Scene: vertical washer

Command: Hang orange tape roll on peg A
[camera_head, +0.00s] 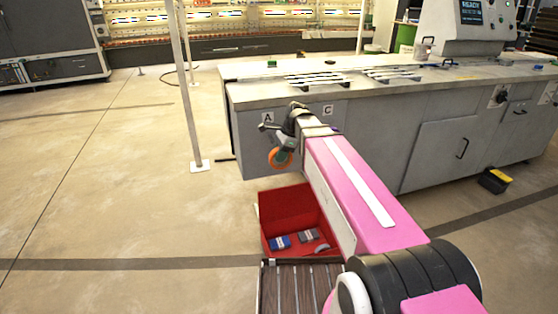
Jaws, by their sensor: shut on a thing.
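The orange tape roll (279,158) hangs below the end of my arm, in front of the left part of the grey machine's front panel. My gripper (284,149) is shut on the tape roll; its fingertips are small and partly hidden by its own body. A dark peg (264,126) sticks out beside the white label A (267,118), just up and left of the roll. The roll looks apart from this peg, though the depth between them is hard to tell. Label C (327,110) is to the right, and its peg is hidden behind my arm.
A red bin (286,205) with several small items stands below the roll. The grey machine (425,150) fills the right side. A white post (184,90) stands on the left, with clear floor around it. A black and yellow box (495,181) lies at right.

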